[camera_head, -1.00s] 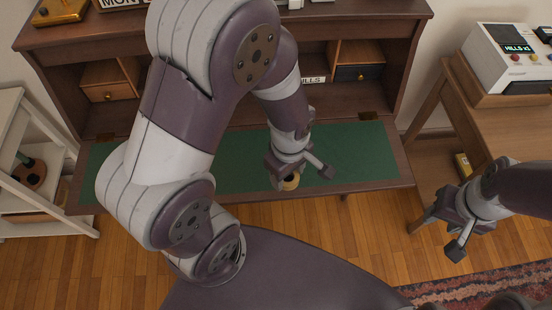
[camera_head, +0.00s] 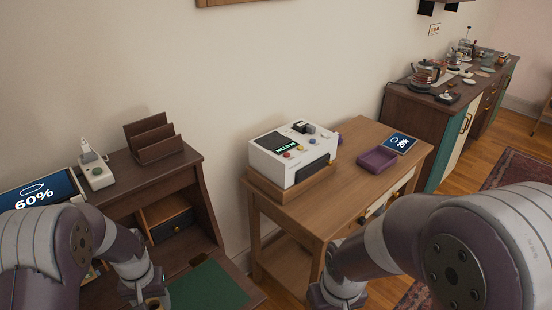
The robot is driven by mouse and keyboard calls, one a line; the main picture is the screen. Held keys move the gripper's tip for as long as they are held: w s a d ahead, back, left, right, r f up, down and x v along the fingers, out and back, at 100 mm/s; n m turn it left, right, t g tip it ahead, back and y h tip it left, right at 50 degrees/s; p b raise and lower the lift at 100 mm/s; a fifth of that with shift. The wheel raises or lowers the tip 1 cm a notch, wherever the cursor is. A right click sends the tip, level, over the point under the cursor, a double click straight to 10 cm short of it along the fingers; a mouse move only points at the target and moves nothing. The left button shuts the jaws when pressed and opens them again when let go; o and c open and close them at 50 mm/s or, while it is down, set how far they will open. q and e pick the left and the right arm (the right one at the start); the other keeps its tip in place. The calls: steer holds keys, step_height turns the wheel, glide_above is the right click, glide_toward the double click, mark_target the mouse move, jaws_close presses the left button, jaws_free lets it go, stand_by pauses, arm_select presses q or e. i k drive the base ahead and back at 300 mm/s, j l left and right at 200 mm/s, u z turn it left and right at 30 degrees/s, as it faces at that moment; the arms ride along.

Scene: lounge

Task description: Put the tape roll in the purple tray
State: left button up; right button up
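The purple tray (camera_head: 376,161) lies on the wooden side table, right of the white machine, and looks empty. My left gripper (camera_head: 150,302) is at the bottom edge over the desk, partly cut off. A small tan-yellow piece, which looks like the tape roll (camera_head: 155,302), shows right at this gripper; whether the fingers are closed on it is hidden. My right gripper (camera_head: 335,300) is low in front of the side table, its fingers mostly cut off by the bottom edge.
The white machine (camera_head: 290,155) stands on the side table (camera_head: 345,195), with a small screen (camera_head: 399,143) behind the tray. A dark desk with a green mat (camera_head: 207,288), a letter rack (camera_head: 153,138) and a white device (camera_head: 96,170) is at left. A long cabinet (camera_head: 425,120) stands at right.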

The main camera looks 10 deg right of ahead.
mark_target(381, 160)
steer(key=i+l+u, duration=0.35)
steer(key=l, duration=1.6)
steer(key=l+u, duration=0.35)
steer(key=l, duration=1.6)
steer(key=k, duration=0.05)
